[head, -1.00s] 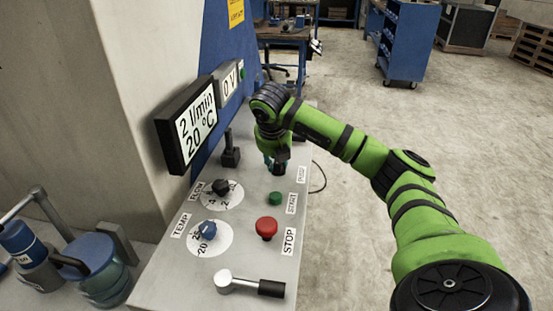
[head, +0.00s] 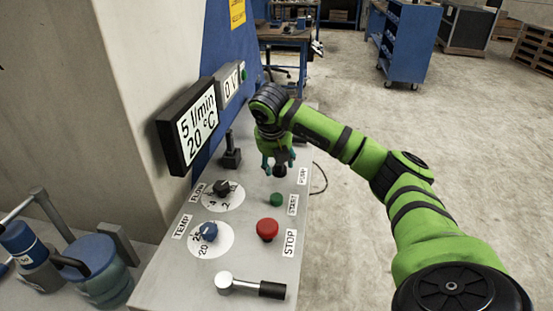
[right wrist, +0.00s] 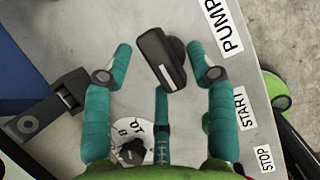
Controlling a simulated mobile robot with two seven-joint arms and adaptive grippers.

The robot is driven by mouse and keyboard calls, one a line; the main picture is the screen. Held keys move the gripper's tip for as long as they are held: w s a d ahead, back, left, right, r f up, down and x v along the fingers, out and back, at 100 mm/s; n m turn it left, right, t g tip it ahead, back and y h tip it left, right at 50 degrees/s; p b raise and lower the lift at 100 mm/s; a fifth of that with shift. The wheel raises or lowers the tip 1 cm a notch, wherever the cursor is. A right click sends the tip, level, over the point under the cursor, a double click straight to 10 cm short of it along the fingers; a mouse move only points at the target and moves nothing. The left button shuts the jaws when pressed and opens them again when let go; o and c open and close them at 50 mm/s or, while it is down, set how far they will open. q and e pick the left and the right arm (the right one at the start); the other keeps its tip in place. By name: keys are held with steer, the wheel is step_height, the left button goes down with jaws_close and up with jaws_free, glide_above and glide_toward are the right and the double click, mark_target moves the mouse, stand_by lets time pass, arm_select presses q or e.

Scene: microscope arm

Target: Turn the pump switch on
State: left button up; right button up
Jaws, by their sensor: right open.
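The pump switch is a black knob (head: 281,171) on the sloped grey panel, beside the PUMP label (head: 303,176). In the right wrist view the black knob (right wrist: 162,62) lies between the teal fingers, with a white mark at its end. My right gripper (head: 278,163) is open over the knob, its fingers spread around it and apart from it. The display (head: 197,124) reads 5 l/min and 20 °C. My left gripper is not in view.
The panel also carries a green START button (head: 276,199), a red STOP button (head: 267,229), a FLOW dial (head: 222,188), a blue TEMP dial (head: 208,231) and a black-handled lever (head: 252,286). Another black lever (head: 231,151) stands left of my gripper.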

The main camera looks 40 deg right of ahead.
steer(key=v, duration=1.2)
stand_by(0.3)
